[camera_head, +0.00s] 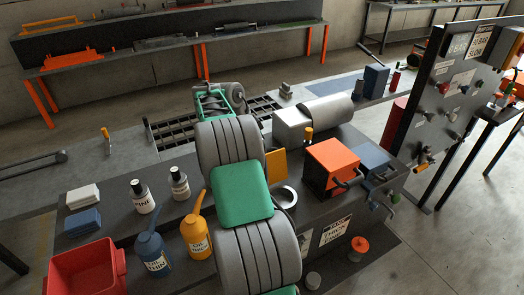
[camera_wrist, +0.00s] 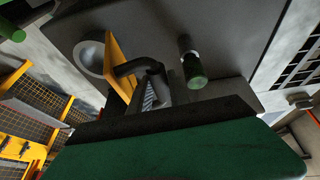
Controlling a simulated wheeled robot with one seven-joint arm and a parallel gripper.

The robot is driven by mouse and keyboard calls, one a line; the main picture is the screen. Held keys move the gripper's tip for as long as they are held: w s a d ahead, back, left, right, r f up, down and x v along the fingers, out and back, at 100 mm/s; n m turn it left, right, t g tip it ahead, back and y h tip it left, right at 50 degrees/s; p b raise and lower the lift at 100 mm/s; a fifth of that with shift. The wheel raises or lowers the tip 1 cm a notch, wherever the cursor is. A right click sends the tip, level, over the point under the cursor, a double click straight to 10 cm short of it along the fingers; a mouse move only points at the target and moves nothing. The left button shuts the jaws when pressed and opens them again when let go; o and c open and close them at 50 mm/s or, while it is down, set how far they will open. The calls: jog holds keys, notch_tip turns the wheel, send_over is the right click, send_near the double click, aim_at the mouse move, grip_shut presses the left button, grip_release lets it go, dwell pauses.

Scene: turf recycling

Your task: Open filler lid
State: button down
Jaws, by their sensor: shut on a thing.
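The filler lid (camera_wrist: 121,66) is a yellow plate seen nearly edge-on in the wrist view, standing up beside a pale round filler ring (camera_wrist: 90,57). A black bent handle (camera_wrist: 128,69) sticks out from the lid's face. My gripper (camera_wrist: 155,76) is shut on this handle, its dark fingers partly hidden behind my green and black gripper body. In the head view the yellow lid (camera_head: 277,164) shows upright just right of my arm, with the filler ring (camera_head: 286,196) below it. My gripper is hidden behind my arm there.
An orange box (camera_head: 332,166) with a black handle stands right of the lid. A grey cylinder (camera_head: 327,110) lies behind. Bottles (camera_head: 143,196), oil cans (camera_head: 195,236) and a red bin (camera_head: 88,268) stand left. A green-ended post (camera_wrist: 194,68) is near my gripper.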

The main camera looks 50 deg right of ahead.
jog(key=c, duration=1.7)
grip_release()
jog(key=shift+w, duration=0.45)
jog(key=shift+o, duration=0.9)
jog(key=shift+w+d+f, duration=0.15)
jog(key=shift+w+d, duration=0.05)
jog(key=shift+w, duration=0.05)
jog(key=shift+o, duration=1.4)
jog(key=shift+s, duration=0.1)
jog(key=p+v, duration=0.5)
jog(key=v, duration=0.3)
jog(key=shift+p, duration=0.4)
jog(key=shift+s, duration=0.2)
